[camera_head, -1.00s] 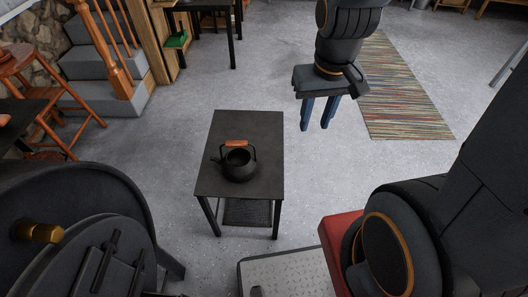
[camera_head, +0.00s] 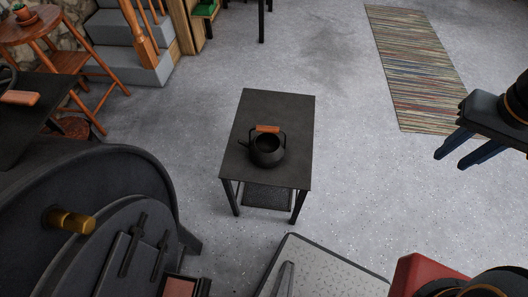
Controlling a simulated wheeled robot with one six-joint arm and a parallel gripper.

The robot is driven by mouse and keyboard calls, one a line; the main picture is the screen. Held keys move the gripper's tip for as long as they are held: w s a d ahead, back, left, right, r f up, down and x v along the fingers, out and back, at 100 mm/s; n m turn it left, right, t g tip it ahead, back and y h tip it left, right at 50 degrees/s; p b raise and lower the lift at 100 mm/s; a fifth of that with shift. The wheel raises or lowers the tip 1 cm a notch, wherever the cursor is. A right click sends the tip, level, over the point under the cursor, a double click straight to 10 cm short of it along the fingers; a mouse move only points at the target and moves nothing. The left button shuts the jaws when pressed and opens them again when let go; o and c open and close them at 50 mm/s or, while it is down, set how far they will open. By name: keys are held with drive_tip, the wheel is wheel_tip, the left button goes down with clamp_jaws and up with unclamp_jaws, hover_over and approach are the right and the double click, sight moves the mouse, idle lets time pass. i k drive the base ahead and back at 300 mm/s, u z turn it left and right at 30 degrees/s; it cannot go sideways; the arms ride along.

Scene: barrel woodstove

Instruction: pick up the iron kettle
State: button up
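The iron kettle (camera_head: 268,152) is black and round, with a spout toward the left and an arched handle with an orange-brown wooden grip. It stands upright on a small dark table (camera_head: 275,108) in the middle of the head view. My gripper (camera_head: 461,156) is at the right edge, well to the right of the kettle and apart from it. Its two blue fingers stand apart with nothing between them.
A black barrel stove (camera_head: 90,185) with a brass knob fills the lower left. A wooden stool (camera_head: 75,65) stands at the upper left near grey steps (camera_head: 125,50). A striped rug (camera_head: 420,75) lies at the upper right. The floor between table and rug is clear.

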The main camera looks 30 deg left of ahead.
sight(266, 150)
drive_tip(key=k, duration=0.55)
drive_tip(key=u, duration=1.3)
drive_tip(key=i, duration=0.5)
drive_tip(key=z, duration=0.05)
